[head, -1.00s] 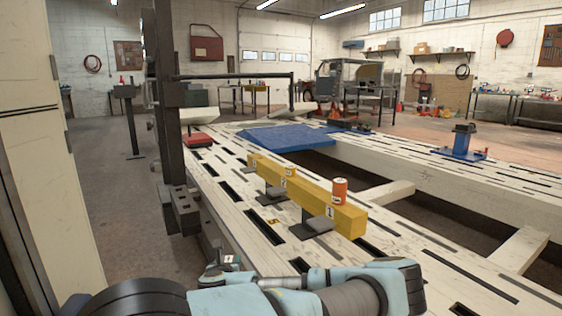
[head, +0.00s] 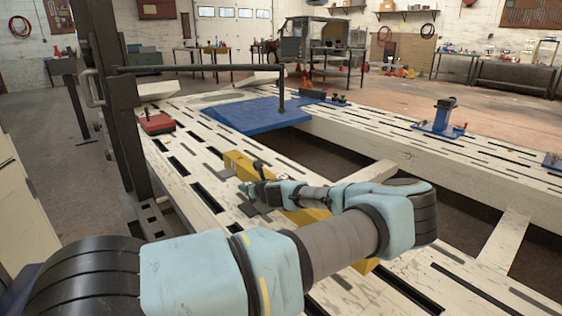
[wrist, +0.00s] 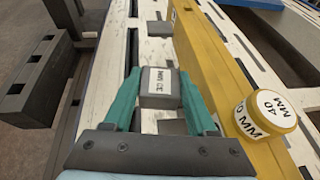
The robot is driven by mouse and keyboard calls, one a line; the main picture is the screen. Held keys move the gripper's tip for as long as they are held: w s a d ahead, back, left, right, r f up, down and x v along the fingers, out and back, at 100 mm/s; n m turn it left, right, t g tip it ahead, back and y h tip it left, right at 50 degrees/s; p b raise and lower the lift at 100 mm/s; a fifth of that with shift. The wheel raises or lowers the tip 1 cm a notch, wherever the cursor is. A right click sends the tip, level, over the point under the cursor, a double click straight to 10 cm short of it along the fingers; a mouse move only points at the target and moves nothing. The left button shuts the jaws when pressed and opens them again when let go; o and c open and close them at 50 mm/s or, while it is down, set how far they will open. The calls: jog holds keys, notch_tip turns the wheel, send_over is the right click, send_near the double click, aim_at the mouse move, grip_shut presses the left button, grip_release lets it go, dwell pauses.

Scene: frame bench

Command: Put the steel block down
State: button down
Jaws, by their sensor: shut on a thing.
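The steel block (wrist: 160,80), a grey block with a printed label, sits between the two teal fingers of my gripper (wrist: 159,92) in the wrist view. The fingers are shut on its sides. The block is left of the yellow beam (wrist: 214,72), apart from it, above the slotted white bench top (wrist: 152,52). I cannot tell whether its underside touches anything. In the head view my gripper (head: 250,187) is beside the yellow beam (head: 240,162), and my arm covers much of the beam; the block is not clear there.
A yellow cylinder (wrist: 266,114) marked 40 MM stands on the beam close to my right finger. A grey plate (wrist: 172,127) lies on the bench near the block. A dark post (head: 105,90) rises at the bench's left edge. A blue plate (head: 250,113) lies farther back.

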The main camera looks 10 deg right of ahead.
notch_tip(320, 180, up, 14)
jog(key=r+n+y+p, duration=0.1)
jog(key=n+y+p, duration=0.1)
jog(key=p, duration=0.3)
send_over(282, 177)
jog(key=shift+g, duration=0.3)
notch_tip(282, 177, down, 10)
jog(key=shift+r, duration=0.1)
jog(key=shift+c, duration=1)
grip_release()
jog(key=shift+s, duration=0.1)
